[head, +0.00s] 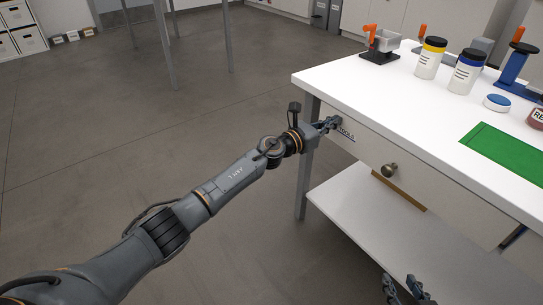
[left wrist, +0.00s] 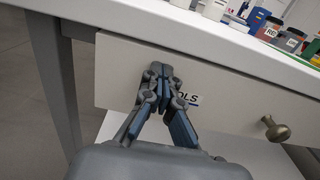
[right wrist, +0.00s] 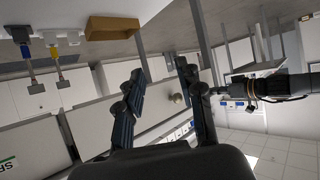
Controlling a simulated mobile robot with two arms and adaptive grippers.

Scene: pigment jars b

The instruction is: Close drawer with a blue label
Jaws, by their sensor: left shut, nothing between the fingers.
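The drawer (head: 365,155) is a pale front under the white table top, with a round brass knob (head: 388,170). A white label lettered TOOLS (head: 347,134) is on its front; the left wrist view shows the label (left wrist: 192,99) partly hidden by my fingers, with some blue on it. My left gripper (head: 335,122) is shut and empty, its fingertips (left wrist: 161,70) at the drawer front beside the label; I cannot tell if they touch. How far the drawer stands out is unclear. My right gripper (head: 408,290) is open and empty, low in front of the table (right wrist: 160,75).
A lower shelf (head: 385,225) lies below the drawer. The floor at left is clear.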

